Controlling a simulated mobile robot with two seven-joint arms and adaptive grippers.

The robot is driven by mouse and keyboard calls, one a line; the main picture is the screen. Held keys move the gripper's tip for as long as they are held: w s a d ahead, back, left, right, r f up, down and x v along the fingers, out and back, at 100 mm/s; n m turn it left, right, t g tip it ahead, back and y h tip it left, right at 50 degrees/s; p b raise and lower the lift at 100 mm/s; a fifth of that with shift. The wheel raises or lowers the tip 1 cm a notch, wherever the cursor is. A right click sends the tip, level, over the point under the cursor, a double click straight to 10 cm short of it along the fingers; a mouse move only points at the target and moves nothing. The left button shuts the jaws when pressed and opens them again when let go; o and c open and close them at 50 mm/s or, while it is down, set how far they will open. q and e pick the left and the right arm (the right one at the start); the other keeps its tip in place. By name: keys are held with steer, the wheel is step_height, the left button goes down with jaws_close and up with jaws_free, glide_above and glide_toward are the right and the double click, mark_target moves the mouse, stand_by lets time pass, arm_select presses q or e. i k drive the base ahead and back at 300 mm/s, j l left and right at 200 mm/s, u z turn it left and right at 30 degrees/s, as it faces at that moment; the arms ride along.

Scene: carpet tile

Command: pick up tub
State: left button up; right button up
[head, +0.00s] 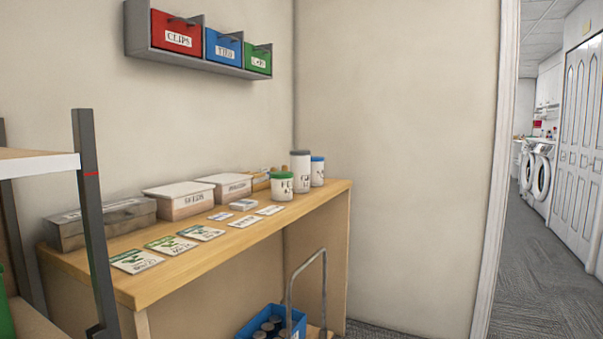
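A white tub with a green lid (282,186) stands upright near the right end of the wooden bench (215,257). Behind it stand a taller white container with a grey lid (301,171) and a white one with a blue lid (317,171). Each has a dark label too small to read. I cannot tell which of these the task calls the tub. Neither of my grippers is in view.
Seed packets (172,244) and lidded boxes (178,200) cover the bench. A metal box (100,222) sits at its left. A shelf rack (91,215) stands front left. A blue crate (262,335) on a handled cart is below. A doorway opens right.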

mark_target(300, 160)
steer(key=i+l+z, duration=0.15)
steer(key=i+l, duration=0.5)
steer(key=i+l+z, duration=0.2)
steer(key=i, duration=0.5)
steer(key=i+z, duration=0.25)
steer(key=i, duration=0.45)
